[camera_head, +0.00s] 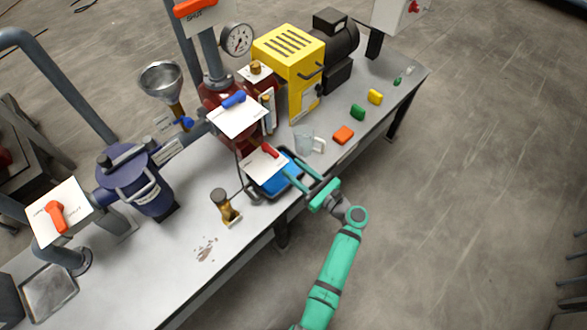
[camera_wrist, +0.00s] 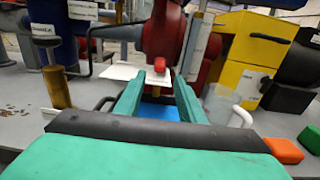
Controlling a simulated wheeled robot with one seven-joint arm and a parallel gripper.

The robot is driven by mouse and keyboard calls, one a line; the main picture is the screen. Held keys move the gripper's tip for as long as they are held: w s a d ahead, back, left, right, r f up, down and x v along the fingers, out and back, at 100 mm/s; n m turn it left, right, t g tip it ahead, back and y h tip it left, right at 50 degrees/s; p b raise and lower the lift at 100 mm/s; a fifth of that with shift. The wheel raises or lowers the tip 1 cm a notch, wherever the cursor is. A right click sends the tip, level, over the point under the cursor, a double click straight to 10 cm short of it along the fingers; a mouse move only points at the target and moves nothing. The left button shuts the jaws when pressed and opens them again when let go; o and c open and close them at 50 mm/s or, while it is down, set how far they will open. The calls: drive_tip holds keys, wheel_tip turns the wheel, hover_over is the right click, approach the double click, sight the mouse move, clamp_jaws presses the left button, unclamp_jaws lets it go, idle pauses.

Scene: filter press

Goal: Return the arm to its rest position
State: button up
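My green arm (camera_head: 334,268) reaches in from the bottom of the head view over the front edge of the bench. My gripper (camera_head: 287,164) is open, its two green fingers apart above the blue tray (camera_head: 284,177). In the wrist view my gripper (camera_wrist: 161,82) shows nothing held. A red lever handle (camera_head: 270,151) on a white plate (camera_head: 262,165) lies just beyond the fingertips. In the wrist view the red handle (camera_wrist: 160,66) appears between the tips; whether they touch it I cannot tell.
A clear jug (camera_head: 303,142) stands right of my gripper, near an orange block (camera_head: 343,134). The yellow pump housing (camera_head: 290,65) and the blue vessel (camera_head: 140,185) stand farther back. Floor right of the bench (camera_head: 480,180) is clear.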

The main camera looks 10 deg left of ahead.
idle(0.3)
drive_tip(key=s+f+n+h, duration=0.3)
drive_tip(key=s+f+h, duration=0.3)
drive_tip(key=s+f, duration=0.6)
drive_tip(key=s+d+f+n+h, duration=0.3)
drive_tip(key=s+n+h, duration=0.2)
drive_tip(key=s, duration=0.5)
drive_tip(key=s+d+r+n+h, duration=0.2)
drive_tip(key=s+r+n, duration=0.2)
drive_tip(key=s, duration=0.3)
drive_tip(key=s+r+n+t, duration=0.1)
drive_tip(key=s+r+n, duration=0.2)
drive_tip(key=r, duration=0.4)
drive_tip(key=s+r+n+t+h, duration=0.1)
drive_tip(key=s+r+n+t, duration=0.1)
drive_tip(key=s+r+n, duration=0.2)
drive_tip(key=s+r+n+t, duration=0.1)
drive_tip(key=s+r+n, duration=0.3)
drive_tip(key=r, duration=0.6)
drive_tip(key=shift+d+r+n+t, duration=0.2)
drive_tip(key=shift+n+t, duration=0.1)
drive_tip(key=shift+n, duration=0.9)
drive_tip(key=shift+s, duration=0.1)
